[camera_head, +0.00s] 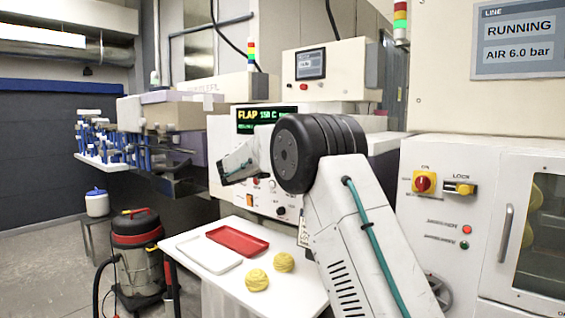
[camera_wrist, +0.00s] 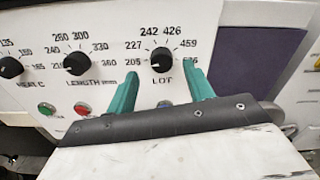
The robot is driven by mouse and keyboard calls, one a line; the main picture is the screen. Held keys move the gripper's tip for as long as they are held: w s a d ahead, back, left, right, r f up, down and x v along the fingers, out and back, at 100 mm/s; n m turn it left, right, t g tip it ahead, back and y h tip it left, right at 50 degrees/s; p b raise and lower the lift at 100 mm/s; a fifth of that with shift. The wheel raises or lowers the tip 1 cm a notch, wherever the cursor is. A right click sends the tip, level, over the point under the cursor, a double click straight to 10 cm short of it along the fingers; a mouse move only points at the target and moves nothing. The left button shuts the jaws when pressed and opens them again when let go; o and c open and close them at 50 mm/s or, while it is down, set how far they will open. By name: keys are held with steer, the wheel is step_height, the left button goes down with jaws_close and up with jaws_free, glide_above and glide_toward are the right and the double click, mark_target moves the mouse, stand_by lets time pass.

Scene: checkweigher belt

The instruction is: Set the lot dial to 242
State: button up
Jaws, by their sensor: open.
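The lot dial (camera_wrist: 161,59) is a black round knob on a white panel, above the printed word LOT. Around it are the numbers 205, 227, 242, 426, 459 and one at lower right partly covered by a finger. The 242 sits above the knob, slightly left of centre. Which number the knob's mark points at is too small to tell surely. My gripper (camera_wrist: 162,90) has two teal fingers spread apart, one to the lower left and one to the lower right of the dial. Nothing is between them, and they appear clear of the knob.
The length dial (camera_wrist: 77,62) and heat dial (camera_wrist: 10,67) sit left of the lot dial. A green button (camera_wrist: 46,108) and red button (camera_wrist: 82,108) are below. In the head view, a white table (camera_head: 225,285) holds a red tray (camera_head: 237,240), a white tray and yellow balls.

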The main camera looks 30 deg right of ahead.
steer(key=shift+x, duration=1.55)
steer(key=shift+s, duration=0.1)
steer(key=c, duration=1)
steer(key=shift+o, duration=0.2)
steer(key=shift+f+m, duration=0.1)
steer(key=shift+m, duration=7.7)
